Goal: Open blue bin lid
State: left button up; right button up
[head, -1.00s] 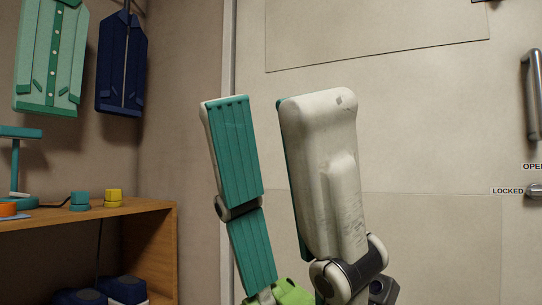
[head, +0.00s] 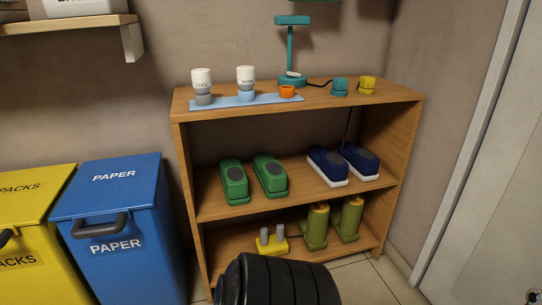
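The blue bin (head: 140,262) stands on the floor at the left in the head view. Its blue lid (head: 110,197) is shut and marked PAPER on top. A dark handle (head: 100,228) sits at the front, above a second PAPER label. Neither of my grippers is in view. A black ribbed shape at the bottom centre, which looks like part of my own body, stands to the right of the bin, apart from it in the picture.
A yellow bin (head: 30,205) stands close at the bin's left. A wooden shelf (head: 192,150) with shoes, boots and cups stands at its right. A wall shelf (head: 65,24) hangs above. A door (head: 490,210) is at the far right.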

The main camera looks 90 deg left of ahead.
aim_at(103, 191)
jog(key=u, duration=1.65)
